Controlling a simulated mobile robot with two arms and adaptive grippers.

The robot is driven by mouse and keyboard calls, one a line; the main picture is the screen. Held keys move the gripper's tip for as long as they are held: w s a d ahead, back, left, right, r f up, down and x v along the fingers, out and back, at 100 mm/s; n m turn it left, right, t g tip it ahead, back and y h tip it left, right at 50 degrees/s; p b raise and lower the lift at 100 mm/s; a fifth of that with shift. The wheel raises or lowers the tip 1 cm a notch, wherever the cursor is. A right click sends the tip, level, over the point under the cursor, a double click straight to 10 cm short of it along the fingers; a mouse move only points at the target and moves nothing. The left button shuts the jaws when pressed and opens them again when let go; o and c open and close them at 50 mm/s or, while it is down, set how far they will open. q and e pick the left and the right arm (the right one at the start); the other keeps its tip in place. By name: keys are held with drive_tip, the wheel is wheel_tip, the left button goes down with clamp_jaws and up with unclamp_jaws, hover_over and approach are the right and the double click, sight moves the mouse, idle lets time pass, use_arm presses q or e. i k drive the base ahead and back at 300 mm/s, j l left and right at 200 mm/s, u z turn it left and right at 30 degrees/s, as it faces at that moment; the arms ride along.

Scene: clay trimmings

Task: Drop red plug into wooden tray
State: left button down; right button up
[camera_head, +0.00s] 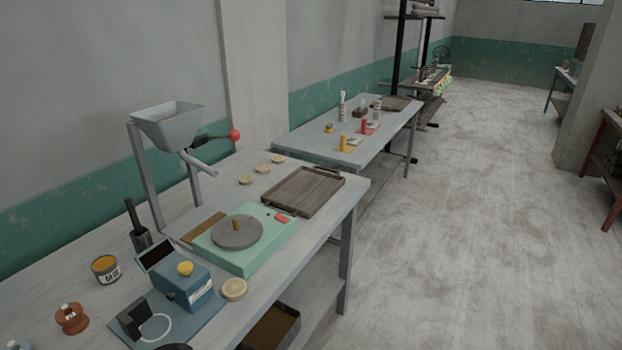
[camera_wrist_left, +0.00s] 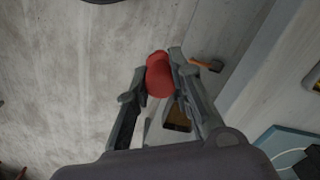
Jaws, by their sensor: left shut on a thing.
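My left gripper (camera_wrist_left: 160,77) is shut on the red plug (camera_wrist_left: 159,76), held between its fingertips in the left wrist view. Pale floor shows behind the plug, with the table side to the right. In the head view the wooden tray (camera_head: 303,191), dark brown with raised sides and handles, lies on the near table beyond the green wheel device. The tray looks empty. The plug held in my gripper cannot be made out in the head view. My right gripper is in neither view.
On the near table (camera_head: 325,218) stand a green device (camera_head: 262,254) with a round plate, a hopper (camera_head: 169,122) with a red-knobbed lever, a blue device (camera_head: 183,284) and several pale discs. A brown box (camera_head: 270,327) sits below. The floor at right is clear.

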sight(301, 189)
drive_tip(key=i+l+u, duration=0.1)
drive_tip(key=i+l, duration=0.4)
drive_tip(key=i+l+u, duration=0.1)
drive_tip(key=i+l, duration=0.4)
drive_tip(key=l, duration=0.15)
drive_tip(key=i+l+u, duration=0.1)
drive_tip(key=i+l, duration=0.35)
drive_tip(key=l, duration=0.2)
